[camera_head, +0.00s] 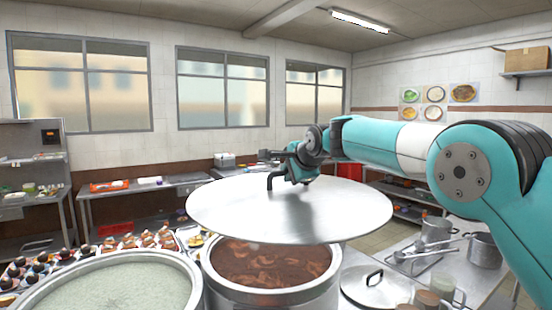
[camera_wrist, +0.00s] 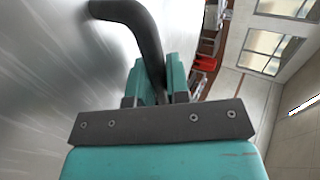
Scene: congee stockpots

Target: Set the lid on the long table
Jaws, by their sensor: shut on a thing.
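My gripper (camera_head: 300,170) is shut on the dark handle of a large round steel lid (camera_head: 240,207). The lid hangs nearly level, a little above a stockpot of brown stew (camera_head: 275,291), and hides part of the pot's far rim. In the wrist view my gripper (camera_wrist: 158,75) grips the curved handle (camera_wrist: 130,14), with the lid surface (camera_wrist: 50,80) filling the left side. The task does not show which surface is the long table; a long steel table (camera_head: 155,187) runs along the back wall, partly hidden by the lid.
A second stockpot (camera_head: 110,285) with pale congee stands at the left front. Another lid (camera_head: 376,285) lies on the steel counter at the right, near mugs (camera_head: 428,299) and saucepans (camera_head: 484,249). Bowls and condiments crowd the left. Some back table surface looks clear.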

